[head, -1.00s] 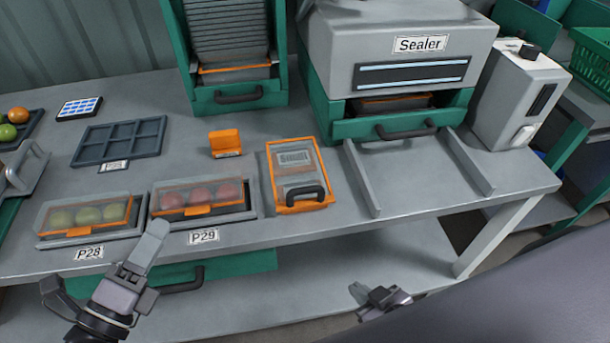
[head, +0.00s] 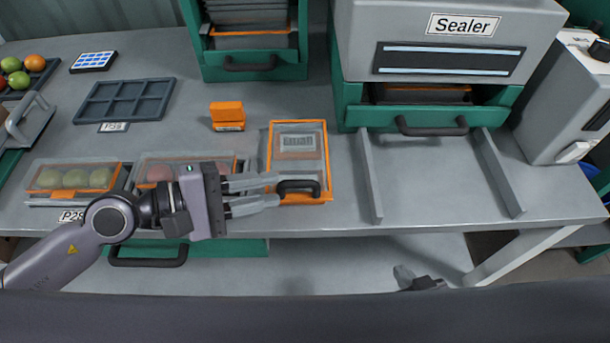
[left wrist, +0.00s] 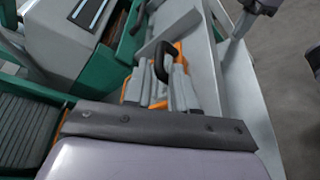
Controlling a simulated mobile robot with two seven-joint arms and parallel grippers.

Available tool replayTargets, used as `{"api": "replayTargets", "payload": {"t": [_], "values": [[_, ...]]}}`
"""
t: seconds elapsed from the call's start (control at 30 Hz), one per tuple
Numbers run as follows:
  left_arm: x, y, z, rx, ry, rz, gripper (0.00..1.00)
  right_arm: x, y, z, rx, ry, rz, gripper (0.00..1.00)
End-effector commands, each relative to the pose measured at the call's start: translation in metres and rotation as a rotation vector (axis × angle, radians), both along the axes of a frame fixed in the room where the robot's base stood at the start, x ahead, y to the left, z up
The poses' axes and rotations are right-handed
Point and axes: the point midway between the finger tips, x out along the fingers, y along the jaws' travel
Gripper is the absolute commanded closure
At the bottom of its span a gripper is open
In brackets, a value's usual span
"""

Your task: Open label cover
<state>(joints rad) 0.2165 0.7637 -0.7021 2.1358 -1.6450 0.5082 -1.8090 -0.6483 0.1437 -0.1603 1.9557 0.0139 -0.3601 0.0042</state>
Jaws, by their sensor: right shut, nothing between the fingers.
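The label cover (head: 313,165) is a clear lid in an orange frame on the bench, lying flat and closed, with a black handle (head: 298,186) at its front edge. A grey printed block shows through it. My left gripper (head: 279,190) is open, its two grey fingers pointing right at the handle's left end. In the left wrist view the handle (left wrist: 160,62) shows just ahead of and between the fingertips (left wrist: 163,75); I cannot tell whether they touch. My right gripper (head: 420,282) is shut and empty, low in front of the bench, partly hidden by my body.
Two clear-lidded tomato packs, one green (head: 75,178) and one red (head: 158,172), stand left of the cover; my left arm partly hides the red one. An orange block (head: 227,115) sits behind. The sealer (head: 450,50) and two rails (head: 368,178) stand right.

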Motion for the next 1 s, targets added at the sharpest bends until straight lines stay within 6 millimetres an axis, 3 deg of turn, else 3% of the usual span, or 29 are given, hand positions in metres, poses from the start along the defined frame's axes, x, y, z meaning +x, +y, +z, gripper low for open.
{"api": "replayTargets", "payload": {"t": [0.4,0.87,0.97,1.0], "values": [[0.016,-0.046,-0.008,-0.006,0.003,0.0,0.75,-0.001,0.001,0.017,0.0,0.0,-0.001,1.0],[0.019,-0.056,-0.012,-0.004,0.004,0.0,0.75,-0.001,0.0,0.018,0.001,0.0,-0.002,1.0],[0.019,-0.056,-0.012,-0.004,0.004,0.0,1.0,-0.001,0.0,0.018,0.002,0.0,-0.003,1.0],[0.019,-0.056,-0.012,-0.004,0.004,0.0,1.0,-0.001,0.0,0.018,0.002,0.001,-0.003,1.0]]}}
